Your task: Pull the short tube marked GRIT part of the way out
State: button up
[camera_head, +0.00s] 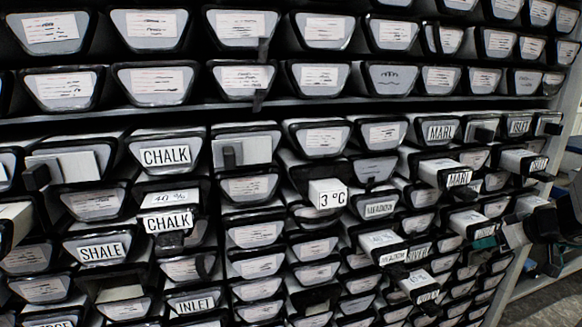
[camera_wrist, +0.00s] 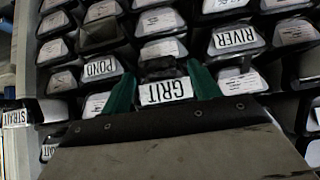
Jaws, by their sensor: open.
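The tube marked GRIT (camera_wrist: 165,91) shows in the wrist view as a pale end with black letters, set among the rows of liner ends. My gripper (camera_wrist: 160,74) is open, with one green finger on each side of the GRIT end. I cannot tell whether either finger touches it. A dark piece sits just beyond the label, between the fingertips. In the head view my gripper (camera_head: 484,243) is at the right side of the rack, with only a little green showing. I cannot make out the GRIT label there.
Tubes marked RIVER (camera_wrist: 236,38) and POND (camera_wrist: 101,67) are close on either side. In the head view, a tube marked MARL (camera_head: 446,174) and a 3 °C box (camera_head: 327,194) stick out of the rack.

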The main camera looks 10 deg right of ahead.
jog(key=shift+r, duration=0.1)
grip_shut()
jog(key=s+d, duration=0.1)
jog(key=s, duration=1.4)
jog(key=shift+s, duration=0.25)
dwell(0.6)
jog(key=shift+d, duration=0.1)
grip_release()
